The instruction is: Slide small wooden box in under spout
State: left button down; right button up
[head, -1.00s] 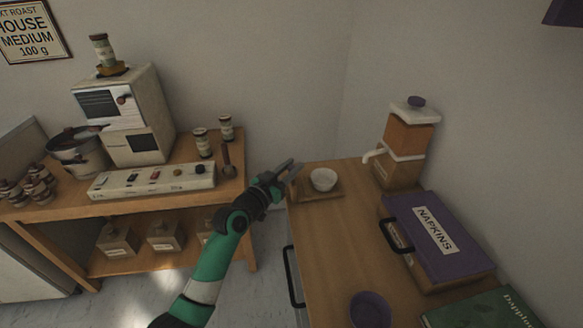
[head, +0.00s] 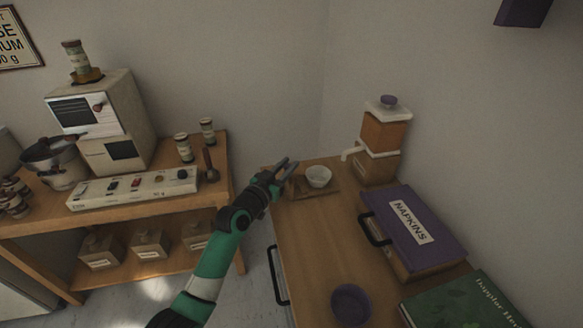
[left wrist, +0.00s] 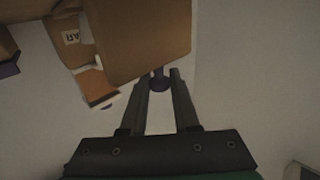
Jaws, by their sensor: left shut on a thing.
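The small wooden box (head: 325,191) is low and flat and lies on the wooden counter, with a white cup (head: 319,177) on it. My left gripper (head: 288,165) is at the box's left end. In the left wrist view a brown wooden face (left wrist: 150,40) has a dark purple knob (left wrist: 159,80), and my left gripper (left wrist: 160,78) is shut on that knob. The spout (head: 350,153) juts left from the dispenser (head: 382,132). The cup is left of the spout and nearer me. My right gripper is out of view.
A purple napkins case (head: 430,235), a purple bowl (head: 351,305) and a green book (head: 465,305) are on the counter's near part. Walls close off the back and right. A separate shelf stands left, across a gap.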

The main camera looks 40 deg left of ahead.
pick_arm(q)
jog(key=shift+s+a, duration=0.1)
jog(key=c, duration=0.7)
grip_release()
jog(key=shift+s, duration=0.1)
jog(key=shift+s+r, duration=0.1)
jog(key=shift+s, duration=0.15)
jog(key=shift+p+v, duration=2.15)
jog(key=shift+v, duration=3.4)
jog(key=shift+o, duration=0.2)
